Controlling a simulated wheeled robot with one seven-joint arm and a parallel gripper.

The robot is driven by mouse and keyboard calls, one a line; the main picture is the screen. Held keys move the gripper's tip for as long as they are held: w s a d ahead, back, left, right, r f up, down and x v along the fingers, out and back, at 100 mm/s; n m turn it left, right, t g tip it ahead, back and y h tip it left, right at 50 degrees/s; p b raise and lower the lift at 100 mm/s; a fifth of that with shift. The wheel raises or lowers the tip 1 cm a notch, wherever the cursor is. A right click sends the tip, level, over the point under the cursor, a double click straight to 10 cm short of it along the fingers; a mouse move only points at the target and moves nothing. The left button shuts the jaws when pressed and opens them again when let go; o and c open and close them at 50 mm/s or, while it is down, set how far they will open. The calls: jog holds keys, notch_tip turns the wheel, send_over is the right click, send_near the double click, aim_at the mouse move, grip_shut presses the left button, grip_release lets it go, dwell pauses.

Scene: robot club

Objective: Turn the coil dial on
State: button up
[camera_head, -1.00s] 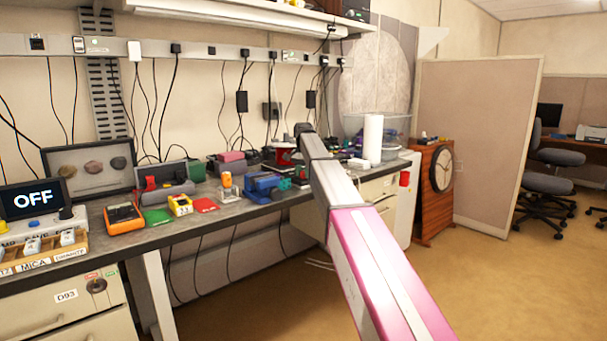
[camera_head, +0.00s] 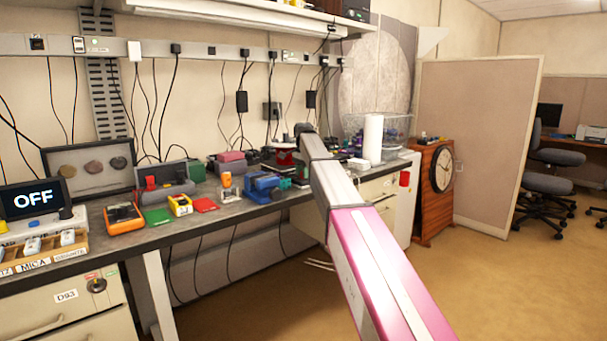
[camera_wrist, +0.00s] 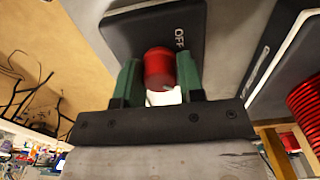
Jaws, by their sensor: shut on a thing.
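In the wrist view, the red dial (camera_wrist: 159,66) is a round knob on a dark panel (camera_wrist: 122,32), with the white word OFF printed beside it. My gripper (camera_wrist: 160,75) has its two green fingers on either side of the knob, closed on it. A white patch shows just below the knob, between the fingers. In the head view, my arm reaches over the far part of the bench and hides the gripper and dial. A red coil (camera_wrist: 305,110) shows at the right of the wrist view.
A second dark panel (camera_wrist: 285,55) with a pale edge is close on the right in the wrist view. In the head view, the bench (camera_head: 228,211) carries an OFF display (camera_head: 36,199), an orange meter (camera_head: 123,217) and a blue vise (camera_head: 264,186). The floor (camera_head: 490,285) at right is open.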

jog(key=o, duration=0.9)
notch_tip(320, 180, up, 11)
jog(key=shift+f, duration=0.1)
